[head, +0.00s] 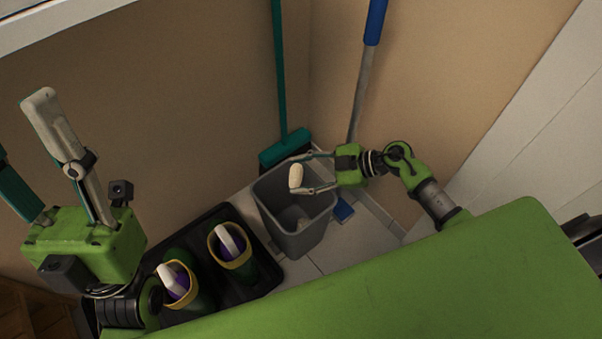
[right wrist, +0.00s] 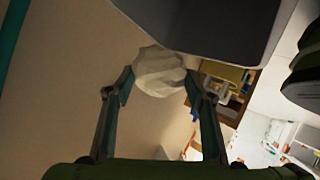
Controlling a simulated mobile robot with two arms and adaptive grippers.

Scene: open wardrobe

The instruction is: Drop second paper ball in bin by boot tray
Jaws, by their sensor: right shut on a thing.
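A crumpled white paper ball (head: 296,177) is between the fingertips of my right gripper (head: 308,174), which is shut on it above the grey bin (head: 299,243). In the right wrist view the ball (right wrist: 160,72) sits between both fingers, close to the bin's grey wall (right wrist: 205,25). The black boot tray (head: 266,273) is left of the bin. My left gripper (head: 22,125) is raised at the far left with its fingers spread and nothing visible between them.
Two green boots with yellow rims (head: 232,247) stand in the tray with white and purple items inside. A teal broom (head: 285,148) stands behind the bin. A blue-handled pole (head: 366,70) leans in the corner. Tiled floor shows right of the bin.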

